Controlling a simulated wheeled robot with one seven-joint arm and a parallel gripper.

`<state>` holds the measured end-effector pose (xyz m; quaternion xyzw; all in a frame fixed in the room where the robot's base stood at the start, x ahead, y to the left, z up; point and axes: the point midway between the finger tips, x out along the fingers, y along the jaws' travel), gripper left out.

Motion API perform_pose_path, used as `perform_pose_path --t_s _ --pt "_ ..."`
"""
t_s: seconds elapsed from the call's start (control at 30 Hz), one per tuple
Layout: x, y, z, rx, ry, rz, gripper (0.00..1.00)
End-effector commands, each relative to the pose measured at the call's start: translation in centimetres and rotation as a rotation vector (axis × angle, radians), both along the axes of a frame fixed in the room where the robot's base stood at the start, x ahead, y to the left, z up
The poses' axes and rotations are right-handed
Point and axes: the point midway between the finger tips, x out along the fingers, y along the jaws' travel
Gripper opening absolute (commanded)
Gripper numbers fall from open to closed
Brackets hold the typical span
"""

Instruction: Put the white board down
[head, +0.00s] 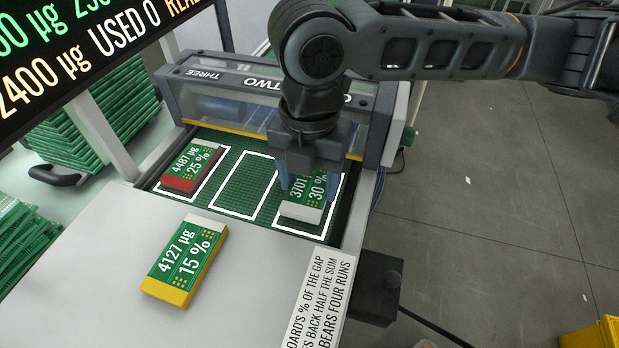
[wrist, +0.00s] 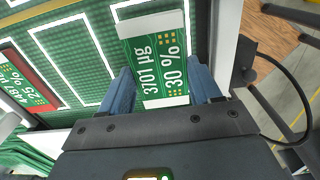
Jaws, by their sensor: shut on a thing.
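The white board (head: 303,210) is a green block with a white end, labelled 3701 µg and 30 %. It is in the rightmost white outline on the green mat (head: 212,209) in front of the machine; I cannot tell whether it touches the mat. My gripper (head: 308,178) is over it from above, with blue fingers on either side, shut on it. In the wrist view the white board (wrist: 158,68) is between the two fingers of my gripper (wrist: 160,95). The arm hides part of the board in the head view.
A red-ended board (head: 190,168) marked 25 % lies in the left outline. The middle outline (head: 243,186) is empty. A yellow-ended board (head: 185,260) marked 15 % lies on the pale table (head: 110,235). The machine (head: 240,85) stands behind the mat.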

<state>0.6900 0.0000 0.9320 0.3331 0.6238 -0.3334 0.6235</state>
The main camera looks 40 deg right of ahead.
Motion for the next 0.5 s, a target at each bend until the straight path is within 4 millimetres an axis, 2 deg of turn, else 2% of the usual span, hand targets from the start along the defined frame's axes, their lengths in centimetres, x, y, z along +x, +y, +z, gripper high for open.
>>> perform_pose_path --t_s 0.5 --pt "0.01 0.0 -1.2 0.0 0.0 0.0 0.31"
